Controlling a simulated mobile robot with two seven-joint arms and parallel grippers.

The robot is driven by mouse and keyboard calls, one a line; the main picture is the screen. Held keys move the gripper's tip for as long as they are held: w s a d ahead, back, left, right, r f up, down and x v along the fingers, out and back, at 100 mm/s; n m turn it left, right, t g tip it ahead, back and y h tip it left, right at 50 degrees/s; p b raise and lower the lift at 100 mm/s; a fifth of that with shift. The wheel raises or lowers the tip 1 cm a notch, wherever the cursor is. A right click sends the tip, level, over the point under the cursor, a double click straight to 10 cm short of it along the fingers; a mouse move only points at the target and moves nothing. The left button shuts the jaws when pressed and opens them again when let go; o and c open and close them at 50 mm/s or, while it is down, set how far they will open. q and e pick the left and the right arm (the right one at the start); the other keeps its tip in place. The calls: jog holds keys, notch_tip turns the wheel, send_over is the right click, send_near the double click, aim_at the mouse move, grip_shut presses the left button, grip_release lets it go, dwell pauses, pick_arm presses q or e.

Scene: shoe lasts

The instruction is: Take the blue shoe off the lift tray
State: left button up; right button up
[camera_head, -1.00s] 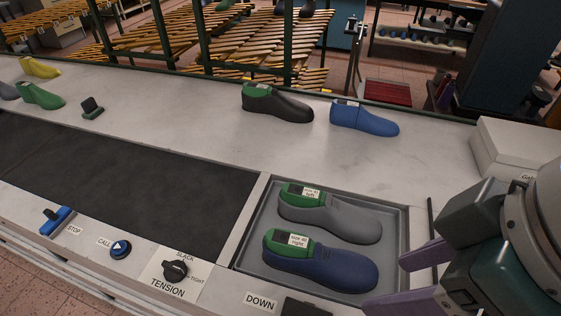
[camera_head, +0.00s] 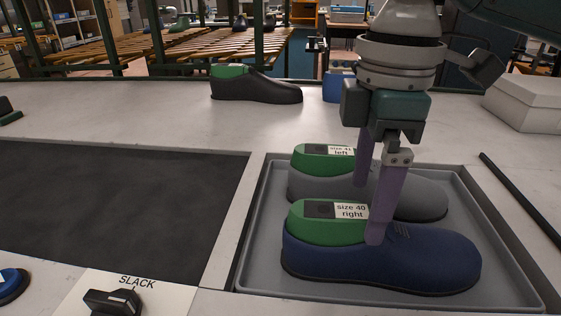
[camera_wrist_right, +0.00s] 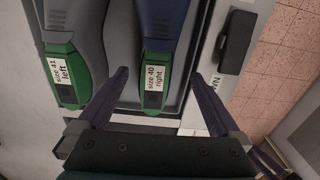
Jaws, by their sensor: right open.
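The blue shoe (camera_head: 430,262), dark blue with a green top and a "size 40 right" label, lies in the near half of the grey lift tray (camera_head: 262,262). A grey shoe (camera_head: 425,204) labelled "size 41 left" lies behind it. My right gripper (camera_head: 369,213) points down over the tray, open and empty, one finger over the blue shoe's near part and the other behind it. In the right wrist view, the blue shoe (camera_wrist_right: 162,32) lies between the lines of the open fingers (camera_wrist_right: 158,75); contact cannot be told.
A black shoe (camera_head: 262,91) and a partly hidden brighter blue one (camera_head: 333,88) stand on the bench behind. A white box (camera_head: 528,103) is at the right. A dark belt (camera_head: 110,205) and a tension knob (camera_head: 112,302) are left of the tray.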

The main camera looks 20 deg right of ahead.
aim_at(354, 236)
notch_tip(354, 236, down, 2)
jog(key=shift+s+f, duration=0.1)
jog(key=shift+f, duration=0.15)
jog(key=f, duration=0.2)
jog(key=f+b, duration=0.1)
jog(key=f, duration=0.2)
jog(key=shift+w+f, duration=0.35)
jog(key=shift+c, duration=0.4)
grip_shut()
jog(key=shift+r, duration=0.15)
